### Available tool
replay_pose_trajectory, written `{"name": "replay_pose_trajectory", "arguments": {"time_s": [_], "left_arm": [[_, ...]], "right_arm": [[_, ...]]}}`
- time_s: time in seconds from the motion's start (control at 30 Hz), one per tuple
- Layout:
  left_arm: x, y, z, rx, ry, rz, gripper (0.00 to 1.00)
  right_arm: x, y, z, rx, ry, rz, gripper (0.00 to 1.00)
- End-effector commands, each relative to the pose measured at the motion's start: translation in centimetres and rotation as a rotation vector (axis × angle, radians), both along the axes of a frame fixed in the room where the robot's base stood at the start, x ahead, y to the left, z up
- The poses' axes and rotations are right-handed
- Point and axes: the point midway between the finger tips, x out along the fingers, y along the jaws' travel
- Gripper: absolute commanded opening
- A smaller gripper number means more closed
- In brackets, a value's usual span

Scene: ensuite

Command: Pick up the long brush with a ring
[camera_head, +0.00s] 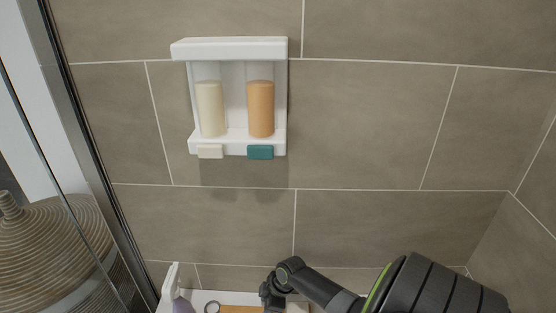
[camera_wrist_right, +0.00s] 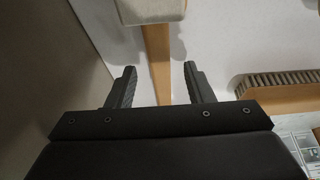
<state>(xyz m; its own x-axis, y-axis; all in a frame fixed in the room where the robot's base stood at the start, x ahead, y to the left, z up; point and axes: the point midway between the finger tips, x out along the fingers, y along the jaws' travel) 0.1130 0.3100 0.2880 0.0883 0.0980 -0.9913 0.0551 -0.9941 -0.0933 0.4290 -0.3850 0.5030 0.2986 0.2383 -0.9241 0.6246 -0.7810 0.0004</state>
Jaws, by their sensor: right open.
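In the right wrist view a long wooden handle (camera_wrist_right: 156,62) runs between the fingers of my right gripper (camera_wrist_right: 158,82). A pale, thick head (camera_wrist_right: 150,10) is at the handle's far end, cut by the top edge. My right gripper is open, with one finger on each side of the handle and gaps showing. The handle's near end is hidden behind my gripper body. In the head view my right gripper (camera_head: 272,291) is low in the middle, and a small ring (camera_head: 212,307) shows at the bottom edge. I cannot tell whether this ring belongs to the handle.
A second wooden brush with bristles (camera_wrist_right: 282,82) lies to the right in the wrist view. A bottle with a white top (camera_head: 173,285) stands left of my gripper. A white dispenser (camera_head: 236,146) hangs on the tiled wall. A glass door frame (camera_head: 100,170) is at the left.

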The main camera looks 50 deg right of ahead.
Motion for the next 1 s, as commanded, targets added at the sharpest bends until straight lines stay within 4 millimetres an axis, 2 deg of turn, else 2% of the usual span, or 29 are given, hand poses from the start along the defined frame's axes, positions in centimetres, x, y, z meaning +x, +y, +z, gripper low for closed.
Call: {"name": "replay_pose_trajectory", "arguments": {"time_s": [0.1, 0.37, 0.7, 1.0], "left_arm": [[0.39, 0.02, -0.05, 0.000, -0.008, 0.000, 0.52], [0.55, 0.03, 0.07, 0.000, -0.010, 0.000, 0.52], [0.34, 0.04, 0.00, 0.001, -0.006, 0.001, 0.52], [0.31, 0.05, 0.01, 0.001, -0.006, 0.001, 0.52]], "right_arm": [[0.28, 0.30, -0.92, 0.002, 0.001, 0.000, 0.47], [0.31, 0.30, -0.95, 0.001, 0.001, 0.000, 0.46], [0.28, 0.27, -0.94, 0.001, 0.001, 0.000, 0.01], [0.27, 0.28, -0.88, 0.000, 0.000, 0.000, 0.00]]}}
